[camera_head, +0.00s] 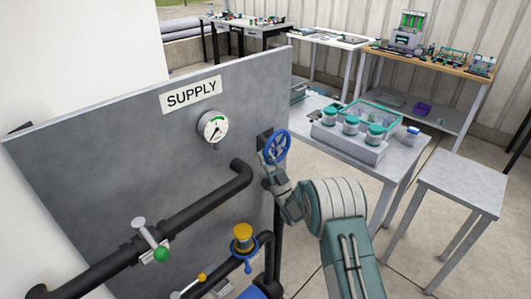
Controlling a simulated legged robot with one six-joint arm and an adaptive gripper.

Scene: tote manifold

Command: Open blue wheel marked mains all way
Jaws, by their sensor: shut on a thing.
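A blue wheel (278,146) with spokes is mounted near the right edge of the grey panel (110,150). My gripper (268,162) is at the lower left of the wheel's rim and is shut on it. My arm reaches up to it from the lower right. I cannot read any marking by the wheel, and its mount is partly hidden behind the wheel and my gripper.
A SUPPLY sign (191,95) and a round gauge (212,127) are on the panel. Black pipes (170,225) with a green-knobbed valve (150,240) and a yellow-topped fitting (243,236) stand out below. A table with teal-lidded jars (350,125) and a bare grey table (462,190) are at right.

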